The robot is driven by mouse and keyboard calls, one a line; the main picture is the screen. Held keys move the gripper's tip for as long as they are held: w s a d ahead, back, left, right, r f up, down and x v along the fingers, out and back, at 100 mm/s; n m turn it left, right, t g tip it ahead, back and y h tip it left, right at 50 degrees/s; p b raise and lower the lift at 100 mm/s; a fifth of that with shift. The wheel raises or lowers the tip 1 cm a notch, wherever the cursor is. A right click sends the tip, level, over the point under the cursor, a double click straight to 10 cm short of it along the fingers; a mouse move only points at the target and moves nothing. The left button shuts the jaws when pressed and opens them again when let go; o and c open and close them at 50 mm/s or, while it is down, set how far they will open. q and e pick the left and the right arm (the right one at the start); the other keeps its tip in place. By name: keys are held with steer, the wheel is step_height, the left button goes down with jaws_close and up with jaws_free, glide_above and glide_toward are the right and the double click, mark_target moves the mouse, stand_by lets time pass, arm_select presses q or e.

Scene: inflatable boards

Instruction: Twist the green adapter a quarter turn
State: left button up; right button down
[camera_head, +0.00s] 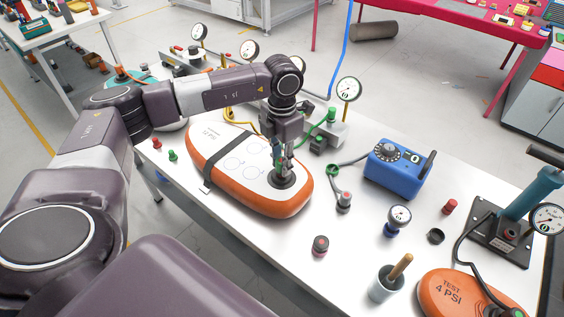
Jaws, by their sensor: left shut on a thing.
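An orange and white inflatable board (222,150) lies on the white table, with a dark round valve (291,181) near its right end. My left gripper (284,168) points down at this valve. It is shut on what appears to be the green adapter, at the valve. The fingers hide most of the adapter, so its seating and turn angle cannot be told. My right gripper is not in view.
A green ring fitting on a hose (305,170) lies close right of the board. A blue pump box (398,170), gauge (399,217), cup (387,284) and orange test board (452,292) stand farther right. Small red and green caps (173,155) stand left.

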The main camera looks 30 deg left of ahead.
arm_select(q)
steer(key=shift+r+p, duration=0.5)
steer(key=shift+r, duration=0.75)
steer(key=shift+r, duration=0.15)
steer(key=shift+r+p, duration=1.1)
steer(key=shift+r, duration=0.75)
